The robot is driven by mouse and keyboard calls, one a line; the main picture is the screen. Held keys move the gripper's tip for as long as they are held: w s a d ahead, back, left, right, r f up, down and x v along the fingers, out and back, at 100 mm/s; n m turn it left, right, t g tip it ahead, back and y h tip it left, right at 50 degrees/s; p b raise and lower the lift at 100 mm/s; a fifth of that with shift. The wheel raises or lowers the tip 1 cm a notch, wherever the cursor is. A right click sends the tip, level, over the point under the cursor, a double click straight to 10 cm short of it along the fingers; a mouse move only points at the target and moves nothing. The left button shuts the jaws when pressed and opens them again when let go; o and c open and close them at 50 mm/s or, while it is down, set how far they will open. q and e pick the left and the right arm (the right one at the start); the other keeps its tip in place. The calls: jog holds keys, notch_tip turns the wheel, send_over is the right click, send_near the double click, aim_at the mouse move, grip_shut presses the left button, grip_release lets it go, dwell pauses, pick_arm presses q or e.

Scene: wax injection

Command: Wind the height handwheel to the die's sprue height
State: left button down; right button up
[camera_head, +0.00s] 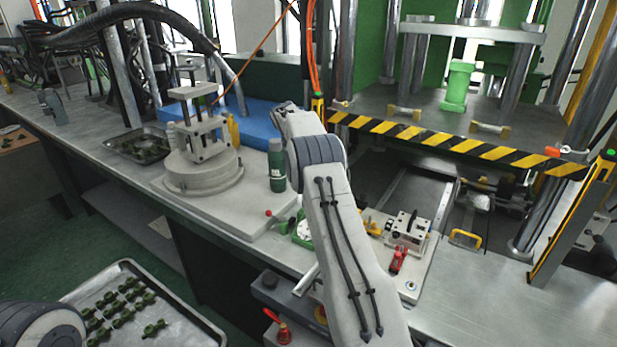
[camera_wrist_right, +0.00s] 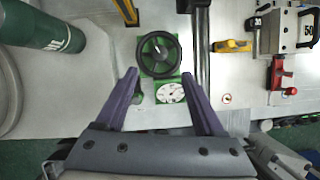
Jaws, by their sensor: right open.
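The black height handwheel (camera_wrist_right: 158,54) with its green centre lies in the upper middle of the right wrist view. A white dial gauge (camera_wrist_right: 170,92) on a green mount sits just below it. My right gripper (camera_wrist_right: 159,75) is open, with its two purple fingers spread on either side of the dial and their tips near the wheel's lower rim; I cannot tell whether they touch it. The die (camera_wrist_right: 285,30), a light block with dark handles, lies at the upper right; it also shows in the head view (camera_head: 408,228). My right forearm hides the right gripper there. My left gripper is out of view.
A green bottle (camera_head: 277,167) stands beside the round grey pot (camera_head: 203,170). A red clamp (camera_head: 398,260) is near the die. A striped press edge (camera_head: 450,142) spans the right. A tray of green parts (camera_head: 190,312) is at lower left.

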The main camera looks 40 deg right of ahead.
jog(key=s+d+m+t+y+p, duration=0.25)
jog(key=d+m+t+y, duration=0.2)
jog(key=m, duration=1.65)
jog(key=shift+g, duration=0.45)
jog(key=x, duration=0.3)
jog(key=p+x, duration=0.1)
jog(key=x, duration=0.2)
jog(key=s+p+x, duration=0.1)
jog(key=x, duration=0.3)
jog(key=shift+w+d+f, duration=0.1)
jog(key=shift+f, duration=0.15)
grip_shut()
